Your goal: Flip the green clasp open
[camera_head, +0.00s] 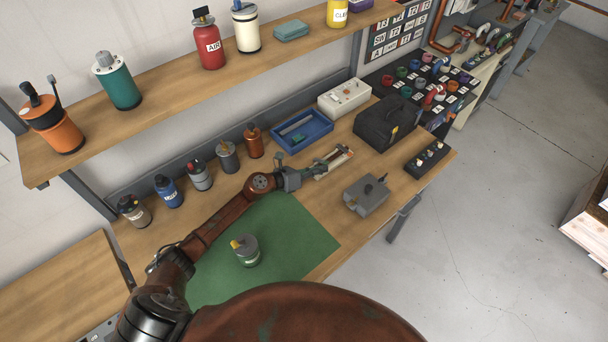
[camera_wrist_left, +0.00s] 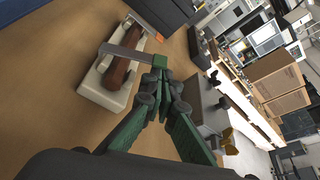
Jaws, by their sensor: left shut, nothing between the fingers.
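A pale fixture (camera_head: 321,174) lies on the wooden bench in the head view, just beyond my left gripper (camera_head: 309,172). In the left wrist view, the fixture (camera_wrist_left: 95,88) holds a reddish-brown cylindrical piece (camera_wrist_left: 119,72). A flat grey-green strap, which looks like the clasp (camera_wrist_left: 122,52), lies across this piece. My left gripper (camera_wrist_left: 160,66) has dark green fingers, shut and empty, with the tips beside the strap's right end. I cannot tell whether they touch it. My right gripper is not in view.
A blue tray (camera_head: 325,131), a white box (camera_head: 344,97) and a black bag (camera_head: 385,140) stand behind the fixture. A grey device (camera_head: 366,201) sits to its right. A green mat (camera_head: 300,245) with a small canister (camera_head: 246,252) lies nearer me.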

